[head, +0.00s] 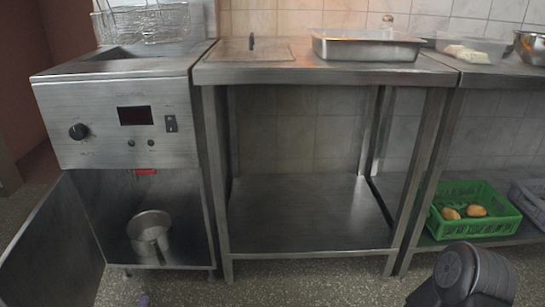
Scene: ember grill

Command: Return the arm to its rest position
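Neither of my grippers can be made out in the head view. A dark rounded arm part, which looks like a link of my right arm, shows at the bottom right corner, low in front of the lower shelf. Its gripper end is not visible. A tiny bluish bit shows at the bottom edge left of centre, too small to tell what it is.
A steel fryer (115,123) with wire baskets (147,22) stands at left, its door (55,245) open and a pot (149,232) inside. A steel table (285,73) holds a tray (367,47). A green crate (470,229) sits on the right shelf. The table's lower shelf is empty.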

